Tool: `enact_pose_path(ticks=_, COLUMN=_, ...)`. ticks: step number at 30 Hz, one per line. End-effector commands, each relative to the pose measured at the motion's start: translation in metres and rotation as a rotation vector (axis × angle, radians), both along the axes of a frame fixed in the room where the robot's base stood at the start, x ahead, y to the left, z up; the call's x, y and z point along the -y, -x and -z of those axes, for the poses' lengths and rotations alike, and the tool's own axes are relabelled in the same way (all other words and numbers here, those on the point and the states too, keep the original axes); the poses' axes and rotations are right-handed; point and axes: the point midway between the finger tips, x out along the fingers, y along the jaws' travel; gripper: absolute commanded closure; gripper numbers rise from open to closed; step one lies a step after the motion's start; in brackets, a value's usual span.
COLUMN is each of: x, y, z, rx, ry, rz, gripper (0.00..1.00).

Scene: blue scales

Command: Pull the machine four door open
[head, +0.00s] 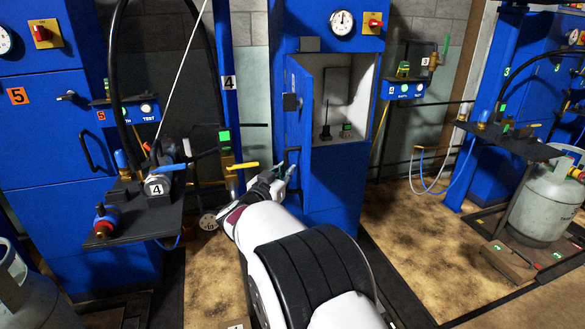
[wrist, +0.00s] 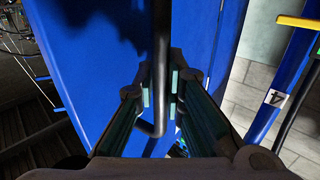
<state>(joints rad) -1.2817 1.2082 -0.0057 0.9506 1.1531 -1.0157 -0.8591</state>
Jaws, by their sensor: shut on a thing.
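The machine four door (head: 301,125) is a blue panel standing ajar at the left of a blue cabinet (head: 335,190); the compartment inside shows. My gripper (head: 286,174) is at the door's lower part, on its outer face. In the wrist view, my gripper (wrist: 160,92) is shut on the black bar handle (wrist: 161,45), which passes between its fingers. The blue door surface (wrist: 95,60) fills the view behind the handle. In the head view, the handle is partly hidden by the gripper.
A black shelf (head: 140,212) with valves and a "4" label juts out left of my arm, near a yellow lever (head: 243,166). A gas cylinder (head: 548,205) stands at the right. The floor (head: 420,235) right of the cabinet is mostly clear.

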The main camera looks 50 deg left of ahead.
Motion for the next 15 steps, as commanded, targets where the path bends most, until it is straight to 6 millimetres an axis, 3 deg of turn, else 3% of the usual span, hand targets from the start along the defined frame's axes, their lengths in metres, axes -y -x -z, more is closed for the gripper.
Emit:
enact_pose_path(ticks=11, x=-0.0006, y=-0.0013, z=-0.0015, rx=0.004, ry=0.001, rz=0.000, gripper=1.00)
enact_pose_path(ticks=12, x=-0.0006, y=-0.0014, z=-0.0015, rx=0.004, ry=0.001, rz=0.000, gripper=0.85)
enact_pose_path(ticks=15, x=-0.0005, y=-0.0012, z=-0.0014, rx=0.003, ry=0.000, rz=0.000, gripper=0.69)
